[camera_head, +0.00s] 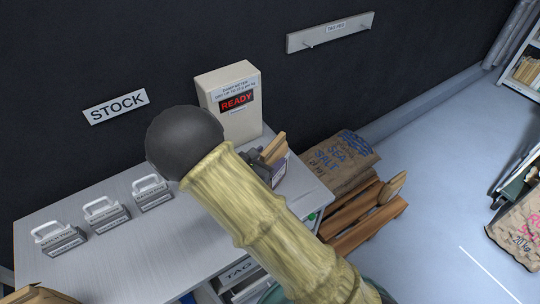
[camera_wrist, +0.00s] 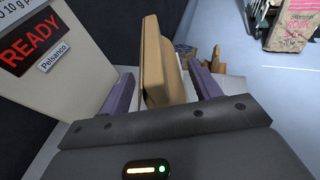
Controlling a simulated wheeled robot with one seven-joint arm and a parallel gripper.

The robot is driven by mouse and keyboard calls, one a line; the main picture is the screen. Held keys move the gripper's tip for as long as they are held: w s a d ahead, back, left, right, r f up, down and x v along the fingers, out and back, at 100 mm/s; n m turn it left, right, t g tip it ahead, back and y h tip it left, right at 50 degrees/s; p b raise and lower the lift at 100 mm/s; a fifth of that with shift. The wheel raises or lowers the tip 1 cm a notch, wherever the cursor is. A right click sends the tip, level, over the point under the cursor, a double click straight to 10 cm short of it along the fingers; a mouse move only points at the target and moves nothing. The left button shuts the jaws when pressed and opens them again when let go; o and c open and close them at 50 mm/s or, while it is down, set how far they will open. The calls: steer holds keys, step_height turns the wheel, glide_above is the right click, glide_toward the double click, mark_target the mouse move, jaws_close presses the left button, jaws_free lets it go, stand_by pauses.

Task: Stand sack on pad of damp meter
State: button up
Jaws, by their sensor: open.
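The damp meter (camera_head: 229,100) is a cream box on the grey bench against the dark wall; its display reads READY. It also shows at the left of the wrist view (camera_wrist: 60,60). A flat tan piece, seemingly the sack (camera_wrist: 153,62), stands upright between the two purple fingers of my gripper (camera_wrist: 162,80). The fingers are open, with gaps visible beside it. In the head view the sack's tan top (camera_head: 273,147) shows beside the meter, partly behind my gripper. The pad under it is mostly hidden, so I cannot tell its contact.
Several handled blocks (camera_head: 107,213) stand on the bench (camera_head: 120,262) at left. A large sack (camera_head: 338,160) lies by a wooden rack (camera_head: 365,220) right of the bench. Another sack (camera_head: 518,232) stands far right. A peg rail (camera_head: 330,32) is on the wall. The floor between is clear.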

steer(key=b+v, duration=0.1)
steer(key=v, duration=0.9)
steer(key=shift+s, duration=0.15)
steer(key=shift+r, duration=0.1)
steer(key=s+d+r+m+g+y, duration=0.2)
steer(key=s+d+m+g+y, duration=0.2)
steer(key=d+m, duration=0.7)
steer(key=s+d+r+m+g+y, duration=0.2)
steer(key=s+d+m+g+y, duration=0.2)
steer(key=d+m, duration=0.6)
steer(key=s+m+g, duration=0.1)
steer(key=m, duration=0.7)
steer(key=shift+d+g, duration=0.3)
steer(key=shift+d, duration=0.05)
